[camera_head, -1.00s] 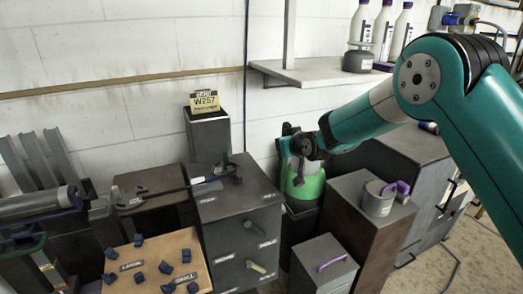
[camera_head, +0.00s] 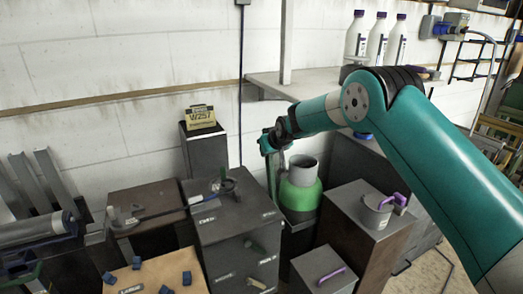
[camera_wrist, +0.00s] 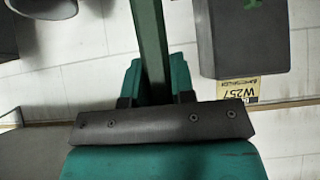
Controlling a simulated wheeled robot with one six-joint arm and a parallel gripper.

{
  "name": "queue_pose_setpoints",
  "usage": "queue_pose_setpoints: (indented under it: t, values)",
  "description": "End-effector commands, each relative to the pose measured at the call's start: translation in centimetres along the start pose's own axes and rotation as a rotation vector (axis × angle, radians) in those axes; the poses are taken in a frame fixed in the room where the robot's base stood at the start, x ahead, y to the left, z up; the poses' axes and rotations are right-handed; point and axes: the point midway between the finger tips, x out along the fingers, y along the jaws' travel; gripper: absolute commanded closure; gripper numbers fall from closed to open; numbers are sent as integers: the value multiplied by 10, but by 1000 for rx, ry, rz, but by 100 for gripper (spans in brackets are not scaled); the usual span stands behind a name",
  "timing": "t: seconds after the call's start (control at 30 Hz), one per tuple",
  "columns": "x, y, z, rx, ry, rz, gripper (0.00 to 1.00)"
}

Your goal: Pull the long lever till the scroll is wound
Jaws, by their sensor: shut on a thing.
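My gripper (camera_head: 272,143) is shut on a dark green upright bar, which looks like the long lever (camera_head: 274,178). It holds the bar near its top, to the left of a green canister with a grey neck (camera_head: 300,185). In the wrist view the bar (camera_wrist: 150,40) runs from between the teal jaws (camera_wrist: 155,85) to the top edge, so its lower end is out of sight. In the head view its foot is hidden behind the grey cabinet. I cannot identify the scroll with certainty; a dark roller (camera_head: 35,230) lies at the far left.
A grey cabinet (camera_head: 235,235) with a rod and fittings on top stands just left of the bar. Behind it is a pillar (camera_head: 205,150) with a W257 sign (camera_head: 200,117). Boxes with purple handles stand right. A shelf (camera_head: 275,84) is above.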

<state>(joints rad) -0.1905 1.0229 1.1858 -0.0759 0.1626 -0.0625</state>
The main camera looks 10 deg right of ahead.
Motion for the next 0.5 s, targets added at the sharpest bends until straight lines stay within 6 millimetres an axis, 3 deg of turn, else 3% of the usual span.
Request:
queue_pose_setpoints:
  t: [0.47, 0.5]
  values:
    - [1, 9, -1, 9, -11, 11, 100]
    - [1, 9, -1, 9, -11, 11, 70]
